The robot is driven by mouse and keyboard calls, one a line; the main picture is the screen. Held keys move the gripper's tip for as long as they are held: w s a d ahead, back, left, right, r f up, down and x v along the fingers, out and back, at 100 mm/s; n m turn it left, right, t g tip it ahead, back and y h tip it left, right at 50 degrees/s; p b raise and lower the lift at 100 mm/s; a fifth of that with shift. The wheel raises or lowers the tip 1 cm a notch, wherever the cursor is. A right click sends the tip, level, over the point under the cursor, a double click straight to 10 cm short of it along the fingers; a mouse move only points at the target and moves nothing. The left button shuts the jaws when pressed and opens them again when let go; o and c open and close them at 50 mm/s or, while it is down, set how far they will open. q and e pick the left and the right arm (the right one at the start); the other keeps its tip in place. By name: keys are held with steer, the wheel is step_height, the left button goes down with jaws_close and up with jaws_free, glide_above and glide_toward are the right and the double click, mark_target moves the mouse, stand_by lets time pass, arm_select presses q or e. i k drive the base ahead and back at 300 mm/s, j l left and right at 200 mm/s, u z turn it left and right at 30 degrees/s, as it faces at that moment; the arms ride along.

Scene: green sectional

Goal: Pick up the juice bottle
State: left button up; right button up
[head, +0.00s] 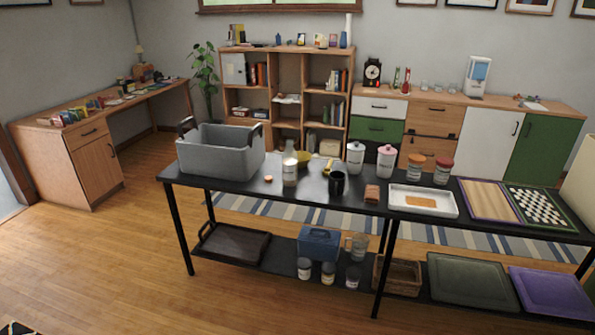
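A clear bottle with a pale label (290,170) stands upright on the black table (320,205), just right of the grey bin. It may be the juice bottle, but its label is too small to read. Two slim bottles, one greenish (396,78) and one red (406,81), stand on the far sideboard; I cannot tell what they hold. Neither of my grippers is in view.
A grey bin (215,155) fills the table's left end. A black mug (337,184), white canisters (355,158), lidded jars (443,171), a white tray (450,206) and a chessboard (538,207) line the table. Wooden floor (130,265) in front is mostly clear.

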mark_target(289, 156)
steer(key=i+l+z, duration=0.15)
steer(key=i, duration=0.6)
steer(key=i+l+z, duration=0.1)
steer(key=i+l, duration=0.2)
steer(key=i, duration=0.45)
steer(key=i+l+z, duration=0.15)
steer(key=i, duration=0.6)
